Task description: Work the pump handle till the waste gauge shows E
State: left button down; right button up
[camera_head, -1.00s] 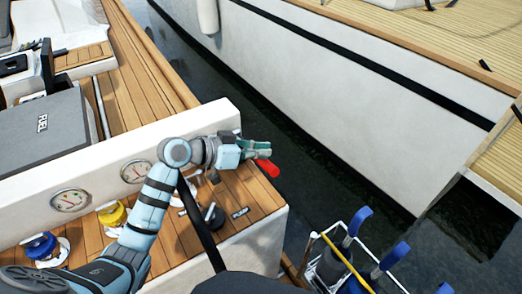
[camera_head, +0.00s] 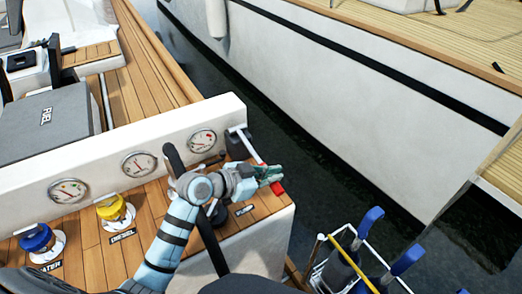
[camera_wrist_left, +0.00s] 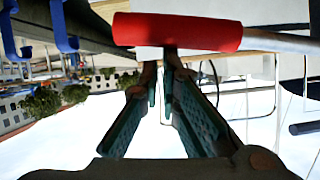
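The pump (camera_head: 240,142) stands at the right end of the wooden console, and its pale lever slopes down to a red grip (camera_head: 277,188). My left gripper (camera_head: 270,173) is at the red grip and partly covers it. In the left wrist view the red grip (camera_wrist_left: 178,30) lies crosswise over the fingertips (camera_wrist_left: 160,80). The fingers show a narrow gap between them, so they look open, not closed around the grip. The rightmost gauge (camera_head: 202,140), nearest the pump, has a red mark low on its dial; its needle is too small to read surely. My right gripper is out of view.
Two other gauges (camera_head: 138,164) sit left along the white panel. Yellow (camera_head: 115,209) and blue (camera_head: 37,238) caps stand on the console. A wire rack with blue-handled tools (camera_head: 370,222) is at the lower right. Dark water separates the boats.

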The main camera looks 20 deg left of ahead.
pick_arm(q)
jog(key=r+p, duration=0.4)
jog(key=shift+s+d+r+p, duration=0.25)
jog(key=shift+p, duration=0.05)
jog(key=v, duration=0.9)
jog(key=shift+s+d+f, duration=0.1)
jog(key=shift+s, duration=0.05)
